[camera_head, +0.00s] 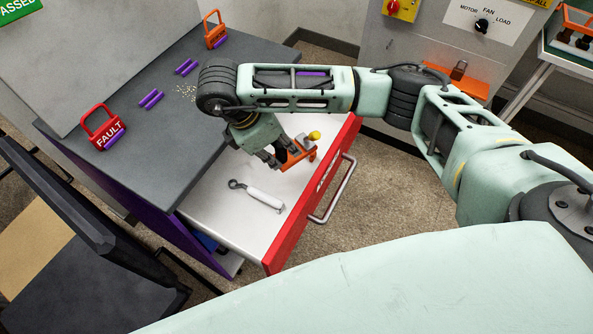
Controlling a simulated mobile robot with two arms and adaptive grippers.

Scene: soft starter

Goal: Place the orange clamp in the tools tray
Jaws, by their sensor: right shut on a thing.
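The orange clamp (299,151) with a yellow knob is in my right gripper (278,163). The gripper's dark fingers are shut on its left side. The clamp is over the far part of an open drawer with a white floor (226,204) and a red front (287,241); I cannot tell whether it touches the floor. No label reading "tools tray" is legible; the drawer holds a white-handled tool (264,199) with a dark ring end. My left gripper is out of view.
A grey drawer handle (337,190) sticks out to the right. A dark chair (75,235) stands at left. White drawer floor around the tool is free.

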